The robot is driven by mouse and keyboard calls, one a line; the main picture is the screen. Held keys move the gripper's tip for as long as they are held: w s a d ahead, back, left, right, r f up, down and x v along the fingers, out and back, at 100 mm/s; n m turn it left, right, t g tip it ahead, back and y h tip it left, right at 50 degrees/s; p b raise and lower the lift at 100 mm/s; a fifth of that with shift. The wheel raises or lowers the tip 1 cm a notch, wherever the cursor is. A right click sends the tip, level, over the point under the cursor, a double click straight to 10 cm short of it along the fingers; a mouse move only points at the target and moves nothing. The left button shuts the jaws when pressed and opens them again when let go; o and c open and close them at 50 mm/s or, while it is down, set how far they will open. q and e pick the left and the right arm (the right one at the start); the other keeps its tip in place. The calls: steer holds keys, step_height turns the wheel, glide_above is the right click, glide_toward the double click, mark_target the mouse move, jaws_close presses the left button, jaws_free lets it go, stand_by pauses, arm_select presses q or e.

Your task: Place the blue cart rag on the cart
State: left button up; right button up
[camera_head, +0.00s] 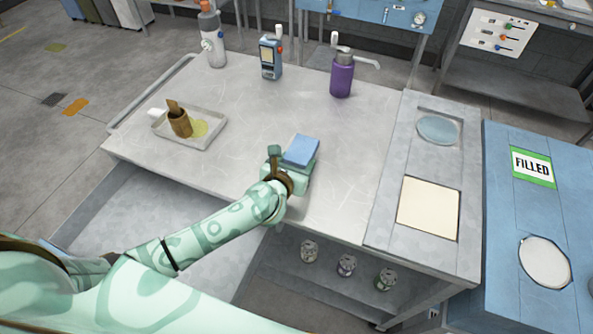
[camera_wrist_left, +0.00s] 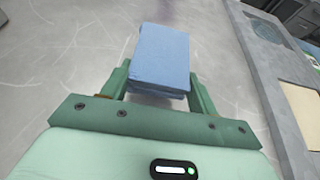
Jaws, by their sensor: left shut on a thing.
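The blue cart rag (camera_head: 301,150) is a folded blue block over the grey metal cart top, near its front edge. It also shows in the left wrist view (camera_wrist_left: 161,58), between the two green fingers. My left gripper (camera_head: 296,165) is shut on the rag, with a finger on each side of it. I cannot tell whether the rag touches the cart top (camera_head: 345,150) or is held just above it. My right gripper is not in view.
A tray (camera_head: 212,140) with a brown cup stands left. A panel with recesses (camera_head: 408,239) lies right. Several cans sit on the lower shelf.

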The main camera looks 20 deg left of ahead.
arm_select(q)
steer(key=shift+f+b, duration=0.4)
steer(key=shift+f, duration=1.1)
steer(key=shift+f, duration=0.1)
steer(key=shift+f, duration=0.15)
steer(key=o, duration=1)
steer(key=shift+c, duration=0.2)
steer(key=shift+r, duration=0.25)
steer(key=shift+s+r, duration=0.15)
steer(key=shift+s, duration=0.15)
steer(key=p+v, duration=0.2)
steer(key=v, duration=0.9)
steer(key=shift+s+r, duration=0.1)
steer(key=shift+s, duration=0.15)
